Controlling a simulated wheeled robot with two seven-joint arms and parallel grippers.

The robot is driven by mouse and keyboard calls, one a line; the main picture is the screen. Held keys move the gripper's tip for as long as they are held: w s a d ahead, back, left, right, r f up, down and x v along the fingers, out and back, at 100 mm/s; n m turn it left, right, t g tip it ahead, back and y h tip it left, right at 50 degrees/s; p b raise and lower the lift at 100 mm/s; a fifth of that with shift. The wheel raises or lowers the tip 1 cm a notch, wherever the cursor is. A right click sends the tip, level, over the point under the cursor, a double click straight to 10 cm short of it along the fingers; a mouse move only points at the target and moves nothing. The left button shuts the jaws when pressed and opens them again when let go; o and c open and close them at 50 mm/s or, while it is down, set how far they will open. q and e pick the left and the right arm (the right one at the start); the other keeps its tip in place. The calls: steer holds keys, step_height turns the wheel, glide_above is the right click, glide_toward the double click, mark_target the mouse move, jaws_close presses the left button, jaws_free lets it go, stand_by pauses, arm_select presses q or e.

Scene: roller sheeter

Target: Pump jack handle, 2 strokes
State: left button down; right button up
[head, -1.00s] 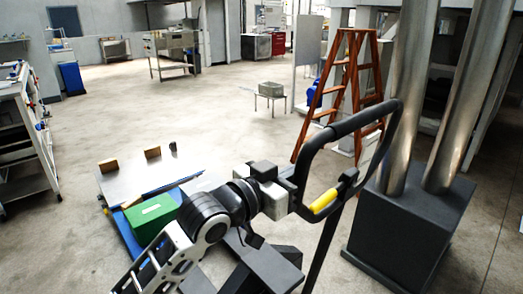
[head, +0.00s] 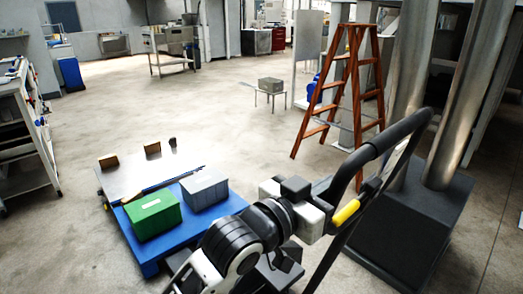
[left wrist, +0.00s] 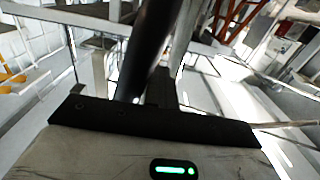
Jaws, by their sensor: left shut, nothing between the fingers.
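The jack handle (head: 379,139) is a black loop with a yellow lever piece (head: 346,211) on its near side, at the right of the head view. It is tilted and its shaft runs down out of the frame. My left gripper (head: 333,197) is at the left side of the loop, shut with nothing held; whether its fingers touch the handle is hard to tell. In the left wrist view a dark bar, probably the handle (left wrist: 150,45), rises just beyond the fingers (left wrist: 163,88). My right gripper is not in view.
A dark block with metal columns (head: 410,235) stands close on the right. An orange ladder (head: 338,95) is behind. Floor at center is open.

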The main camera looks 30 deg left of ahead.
arm_select(q)
steer(key=d, duration=0.1)
steer(key=s+d+f, duration=0.1)
steer(key=d, duration=0.1)
steer(key=s+d, duration=0.1)
steer(key=d, duration=0.1)
steer(key=shift+s+d+f, duration=0.1)
steer(key=shift+d+f, duration=0.05)
